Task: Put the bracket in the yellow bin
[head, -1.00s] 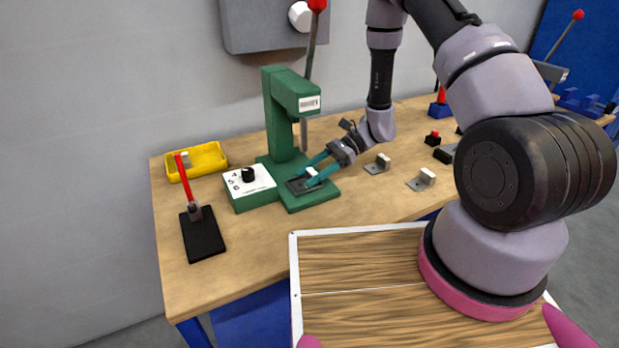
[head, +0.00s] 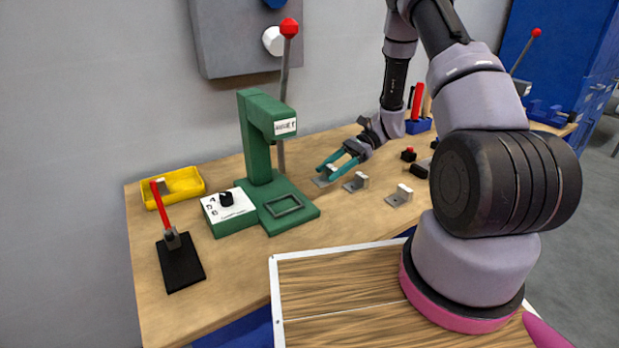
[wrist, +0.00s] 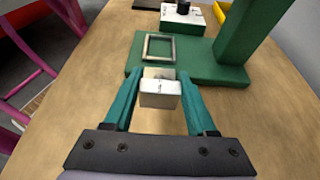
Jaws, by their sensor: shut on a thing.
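My gripper (head: 332,172) is just right of the green press base, low over the bench. In the wrist view its teal fingers (wrist: 160,100) are closed on the sides of a pale metal bracket (wrist: 160,93). The same bracket (head: 321,181) shows at the fingertips in the head view, partly hidden. Whether it touches the bench I cannot tell. The yellow bin (head: 150,202) stands at the bench's far left, well away from my gripper. A greyish patch shows inside it; I cannot tell what it is.
Two more brackets (head: 355,182) (head: 400,196) sit to the right.

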